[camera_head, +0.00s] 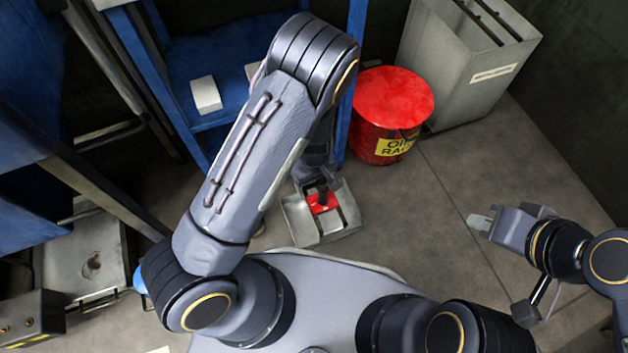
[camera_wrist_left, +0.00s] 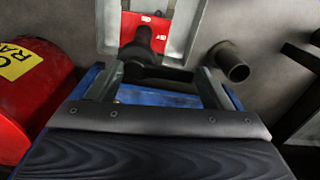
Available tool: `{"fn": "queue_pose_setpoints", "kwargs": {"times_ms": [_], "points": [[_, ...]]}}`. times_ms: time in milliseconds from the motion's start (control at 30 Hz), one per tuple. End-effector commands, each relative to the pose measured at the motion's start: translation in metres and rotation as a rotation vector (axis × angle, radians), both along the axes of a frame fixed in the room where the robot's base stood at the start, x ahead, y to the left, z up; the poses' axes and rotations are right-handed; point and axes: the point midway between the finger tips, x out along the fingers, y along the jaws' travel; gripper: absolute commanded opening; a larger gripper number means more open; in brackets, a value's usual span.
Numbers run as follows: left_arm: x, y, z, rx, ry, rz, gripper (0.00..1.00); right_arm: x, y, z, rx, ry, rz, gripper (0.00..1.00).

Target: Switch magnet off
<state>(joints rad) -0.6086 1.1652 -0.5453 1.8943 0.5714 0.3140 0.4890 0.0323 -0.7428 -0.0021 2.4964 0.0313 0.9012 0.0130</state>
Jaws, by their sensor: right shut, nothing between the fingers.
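The magnet unit is a grey metal box (camera_head: 345,219) with a red panel (camera_head: 320,208) on the floor in front of me. In the left wrist view its red panel (camera_wrist_left: 128,28) has small white marks, and a black lever (camera_wrist_left: 140,46) stands over it. My left gripper (camera_wrist_left: 160,74) is at the lever, its two fingers apart with a dark bar showing between their tips. I cannot tell whether they touch the lever. In the head view my left arm hides most of this gripper. My right gripper (camera_head: 478,222) is shut and empty, off to the right.
A red oily-rag bin (camera_head: 392,100) stands close behind the magnet unit, and a grey labelled container (camera_head: 470,70) is behind it. A blue shelf frame (camera_head: 355,60) rises behind my left arm. A black cylinder (camera_wrist_left: 232,62) sits beside the right finger. Floor on the right is clear.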

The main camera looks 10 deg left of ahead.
Motion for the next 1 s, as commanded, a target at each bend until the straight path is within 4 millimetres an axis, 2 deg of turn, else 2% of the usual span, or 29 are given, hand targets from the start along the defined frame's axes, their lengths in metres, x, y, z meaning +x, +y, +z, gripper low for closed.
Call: {"fn": "queue_pose_setpoints", "kwargs": {"times_ms": [33, 100, 333, 567, 600, 700, 1000], "points": [[-0.0009, 0.0006, -0.0004, 0.001, 0.002, 0.000, 0.56, 0.0000, 0.0000, 0.0000, 0.000, 0.000, 0.000, 0.00], [-0.0011, 0.0007, -0.0004, 0.001, 0.003, 0.000, 0.49, 0.0000, 0.0000, 0.0000, 0.000, 0.000, 0.000, 0.00], [0.0019, 0.0035, 0.0003, 0.001, 0.004, -0.121, 0.49, 0.0000, 0.0000, 0.0050, 0.000, 0.000, 0.000, 0.00], [0.0023, 0.0029, -0.0006, 0.001, 0.003, -0.131, 0.49, 0.0000, 0.0000, 0.0039, 0.000, 0.000, 0.000, 0.00], [0.0023, 0.0029, -0.0006, 0.001, 0.003, -0.131, 0.76, 0.0000, 0.0000, 0.0039, 0.000, 0.000, 0.000, 0.00], [0.0023, 0.0029, -0.0006, 0.001, 0.003, -0.131, 0.87, 0.0000, 0.0000, 0.0039, 0.000, 0.000, 0.000, 0.00], [0.0026, 0.0028, 0.0030, 0.001, 0.002, -0.129, 0.87, 0.0000, 0.0000, 0.0060, 0.000, 0.000, 0.000, 0.00]]}}
